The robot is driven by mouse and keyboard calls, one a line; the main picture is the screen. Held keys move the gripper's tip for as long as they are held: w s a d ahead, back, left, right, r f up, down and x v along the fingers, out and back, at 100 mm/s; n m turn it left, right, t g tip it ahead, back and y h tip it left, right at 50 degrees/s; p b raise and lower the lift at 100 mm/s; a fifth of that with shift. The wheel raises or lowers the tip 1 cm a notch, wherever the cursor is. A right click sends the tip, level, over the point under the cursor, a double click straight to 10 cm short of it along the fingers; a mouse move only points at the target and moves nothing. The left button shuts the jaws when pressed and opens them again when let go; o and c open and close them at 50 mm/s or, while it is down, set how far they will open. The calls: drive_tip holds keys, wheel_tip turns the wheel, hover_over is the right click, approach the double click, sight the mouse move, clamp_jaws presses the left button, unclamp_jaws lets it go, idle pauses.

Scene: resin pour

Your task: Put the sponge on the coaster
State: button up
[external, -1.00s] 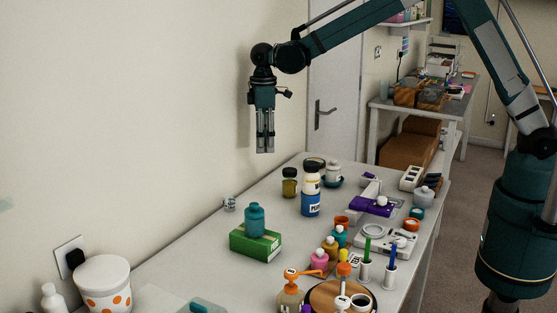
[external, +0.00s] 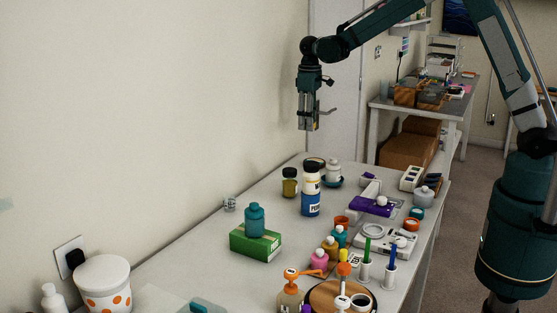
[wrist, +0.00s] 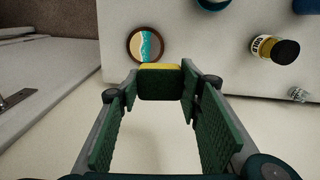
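My gripper (external: 307,127) is in the air above the far end of the table in the external view. In the wrist view its two green-padded fingers (wrist: 160,78) are closed against the sides of the sponge (wrist: 160,86), a small block with a dark green face and a yellow edge. The coaster (wrist: 134,46) is round, with a brown rim and a beach picture. It lies on the table near an edge, just beyond the sponge in the wrist view. The sponge is above the table and apart from the coaster. I cannot make out the coaster in the external view.
A gold-labelled jar (wrist: 272,48) with a dark cap stands right of the coaster in the wrist view. A white and blue bottle (external: 311,190) and an olive jar (external: 290,184) stand below my gripper. A teal bottle (external: 255,220) sits on a green box (external: 256,243). Several small items crowd the right side.

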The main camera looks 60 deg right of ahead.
drive_tip(key=s+d+f+m, duration=0.1)
drive_tip(key=d+f, duration=0.2)
drive_tip(key=f, duration=0.2)
drive_tip(key=shift+s+d, duration=0.15)
drive_tip(key=shift+d, duration=0.25)
drive_tip(key=shift+f, duration=0.15)
drive_tip(key=shift+f, duration=3.05)
drive_tip(key=shift+f, duration=1.85)
drive_tip(key=shift+f, duration=0.15)
